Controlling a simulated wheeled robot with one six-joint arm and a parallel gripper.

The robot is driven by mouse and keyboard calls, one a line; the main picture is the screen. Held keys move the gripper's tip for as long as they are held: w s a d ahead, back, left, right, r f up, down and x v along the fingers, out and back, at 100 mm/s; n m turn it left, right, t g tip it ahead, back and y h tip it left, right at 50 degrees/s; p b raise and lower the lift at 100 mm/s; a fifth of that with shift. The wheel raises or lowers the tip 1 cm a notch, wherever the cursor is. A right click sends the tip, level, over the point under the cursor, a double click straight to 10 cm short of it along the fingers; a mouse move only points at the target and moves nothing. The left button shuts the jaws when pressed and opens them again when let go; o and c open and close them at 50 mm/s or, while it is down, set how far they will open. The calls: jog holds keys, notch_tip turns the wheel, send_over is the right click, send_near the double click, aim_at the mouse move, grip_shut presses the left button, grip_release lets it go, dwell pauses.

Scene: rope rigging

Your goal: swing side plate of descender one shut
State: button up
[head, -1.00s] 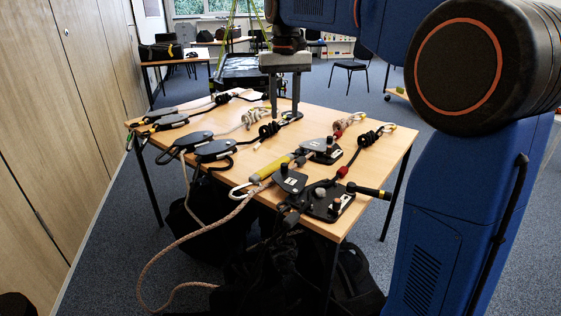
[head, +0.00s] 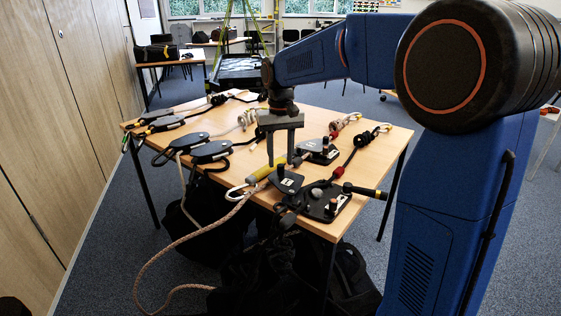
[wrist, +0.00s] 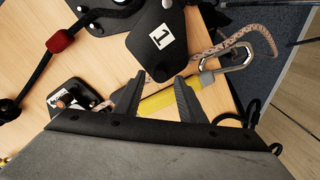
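Descender one's black side plate (wrist: 160,38) carries a white "1" label and fills the top middle of the wrist view. In the head view, the side plate (head: 287,183) is swung out to the left of descender one's body (head: 328,203), which lies on the table with its knobs exposed. My gripper (head: 281,163) hangs fingers-down, just behind and above the side plate.
A yellow sleeve (wrist: 158,104) and a rope with a silver carabiner (wrist: 228,60) lie close to my fingers. Another descender (head: 318,151) lies behind on the table (head: 225,178). Several black pulleys (head: 210,150) lie at left. A black-and-yellow handle (head: 366,191) sticks out right of descender one.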

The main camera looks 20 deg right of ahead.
jog(key=shift+f, duration=0.8)
grip_shut()
